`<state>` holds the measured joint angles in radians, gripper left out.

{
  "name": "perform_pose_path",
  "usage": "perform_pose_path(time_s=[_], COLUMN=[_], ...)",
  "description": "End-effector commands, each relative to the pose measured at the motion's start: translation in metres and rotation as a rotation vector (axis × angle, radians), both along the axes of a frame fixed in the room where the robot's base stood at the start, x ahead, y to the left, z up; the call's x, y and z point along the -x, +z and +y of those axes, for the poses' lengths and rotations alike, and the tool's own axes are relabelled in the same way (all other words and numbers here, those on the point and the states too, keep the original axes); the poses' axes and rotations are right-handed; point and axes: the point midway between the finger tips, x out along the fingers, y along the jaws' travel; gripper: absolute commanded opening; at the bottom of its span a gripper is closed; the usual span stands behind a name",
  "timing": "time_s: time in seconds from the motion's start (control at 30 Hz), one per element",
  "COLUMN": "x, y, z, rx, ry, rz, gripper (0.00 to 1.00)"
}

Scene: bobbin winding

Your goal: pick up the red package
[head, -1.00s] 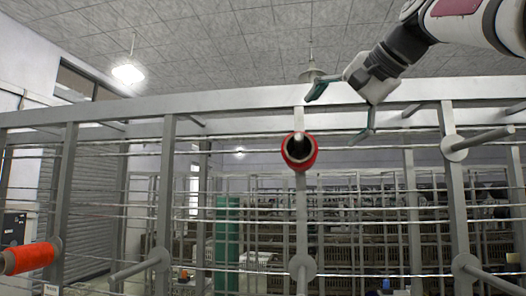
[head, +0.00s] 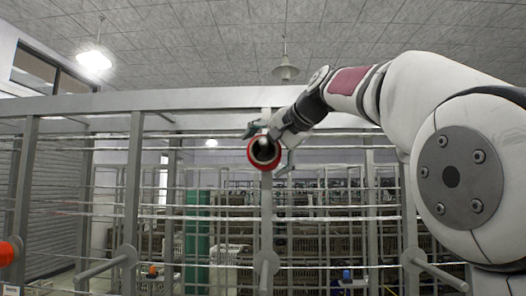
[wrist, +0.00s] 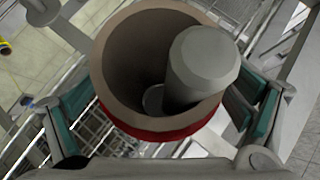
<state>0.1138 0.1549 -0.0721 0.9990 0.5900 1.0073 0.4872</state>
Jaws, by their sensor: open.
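The red package (head: 252,160) is a red-wound bobbin on a peg of the grey rack, seen end-on near the middle of the head view. In the wrist view it shows large and close, with its brown hollow tube (wrist: 125,60), a red rim (wrist: 160,132) along its lower edge and the grey peg (wrist: 203,62) inside the tube. My gripper (head: 267,150) is open, with one teal finger above left of the package and the other below right. In the wrist view the fingers lie on both sides of it; I cannot tell whether they touch it.
Another red bobbin (head: 9,252) is at the left edge of the head view. Empty pegs (head: 105,266) stick out from the lower rack. A grey top beam (head: 180,100) runs just above the package. A green column (head: 197,235) stands behind the rack.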

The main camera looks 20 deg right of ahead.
Motion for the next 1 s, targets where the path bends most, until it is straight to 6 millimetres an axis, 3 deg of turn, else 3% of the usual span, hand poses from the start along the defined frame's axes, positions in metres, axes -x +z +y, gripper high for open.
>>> perform_pose_path(time_s=[0.27, 0.5, 0.53, 1.0], x=[-0.0028, -0.0025, -0.0025, -0.0013], y=[-0.0013, -0.0014, -0.0014, 0.0057], z=[0.0006, 0.0004, 0.0004, 0.0002], rx=[0.000, 0.000, 0.000, 0.001], ry=[-0.001, -0.001, -0.001, -0.001], rz=[-0.001, -0.001, -0.001, -0.002], gripper=[0.92, 0.38, 0.35, 0.35])
